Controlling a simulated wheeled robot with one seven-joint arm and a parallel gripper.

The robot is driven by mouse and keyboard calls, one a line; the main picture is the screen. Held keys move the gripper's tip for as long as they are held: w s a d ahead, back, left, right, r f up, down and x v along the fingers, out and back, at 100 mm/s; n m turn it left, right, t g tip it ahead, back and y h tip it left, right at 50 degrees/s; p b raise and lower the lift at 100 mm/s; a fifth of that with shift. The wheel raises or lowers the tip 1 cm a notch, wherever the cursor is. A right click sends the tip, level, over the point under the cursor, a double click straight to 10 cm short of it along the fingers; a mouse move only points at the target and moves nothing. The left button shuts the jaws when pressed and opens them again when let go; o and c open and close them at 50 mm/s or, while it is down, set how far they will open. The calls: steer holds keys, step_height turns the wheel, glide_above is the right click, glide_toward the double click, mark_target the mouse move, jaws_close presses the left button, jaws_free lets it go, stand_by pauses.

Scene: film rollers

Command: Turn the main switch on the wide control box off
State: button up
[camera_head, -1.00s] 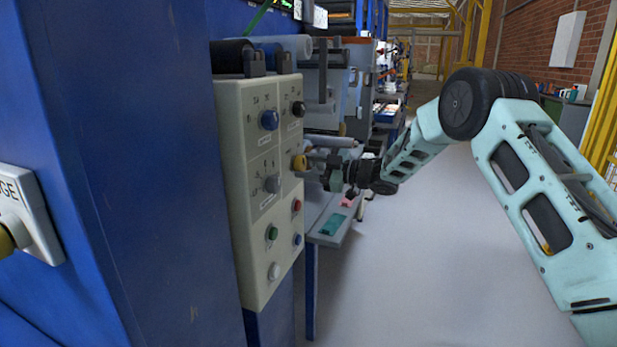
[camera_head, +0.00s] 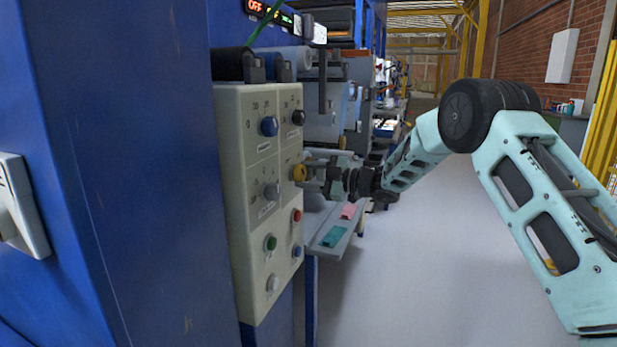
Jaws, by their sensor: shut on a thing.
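The wide control box (camera_head: 235,235) is a cream panel on the blue machine, left of the middle in the head view. It carries several knobs and buttons.
Green (camera_head: 270,242) and red (camera_head: 295,215) buttons sit below the knobs. A shelf (camera_head: 340,240) with teal and pink pieces juts out beneath my gripper. A blue machine wall (camera_head: 150,180) stands at left. The grey floor (camera_head: 440,260) to the right is open.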

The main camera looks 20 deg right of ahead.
steer(key=o, duration=1)
steer(key=v, duration=1.7)
steer(key=shift+s+d+p, duration=0.2)
steer(key=shift+p, duration=0.15)
